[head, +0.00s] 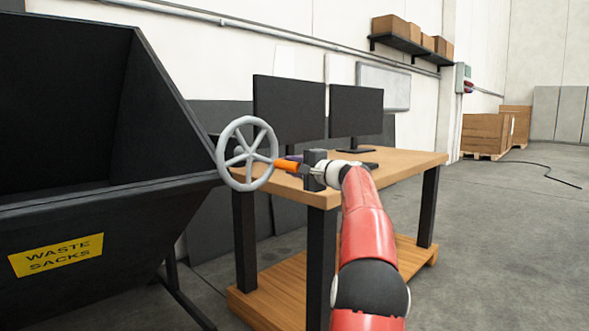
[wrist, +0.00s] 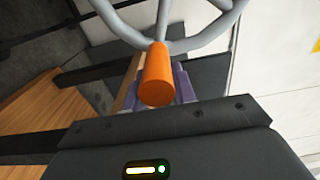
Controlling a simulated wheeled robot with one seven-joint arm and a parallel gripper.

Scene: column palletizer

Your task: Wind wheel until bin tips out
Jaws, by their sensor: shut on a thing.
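The grey spoked wheel (head: 247,153) stands upright at the right side of the dark bin, in front of the wooden table. Its orange handle (head: 287,165) points right from the rim toward my gripper (head: 300,168). In the wrist view the orange handle (wrist: 157,75) is between purplish finger pads, with the wheel's grey rim and spokes (wrist: 190,40) beyond it. My gripper is shut on the handle. The black bin (head: 108,235), with a yellow "WASTE SACKS" label (head: 56,254), fills the left of the head view. Its inside looks dark and its contents do not show.
The wooden table (head: 405,162) with two dark monitors (head: 289,112) stands just behind the wheel and my arm. A wall shelf (head: 405,45) holds several boxes. Wooden crates (head: 487,132) and a cable (head: 545,172) lie far right. The floor at right is mostly clear.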

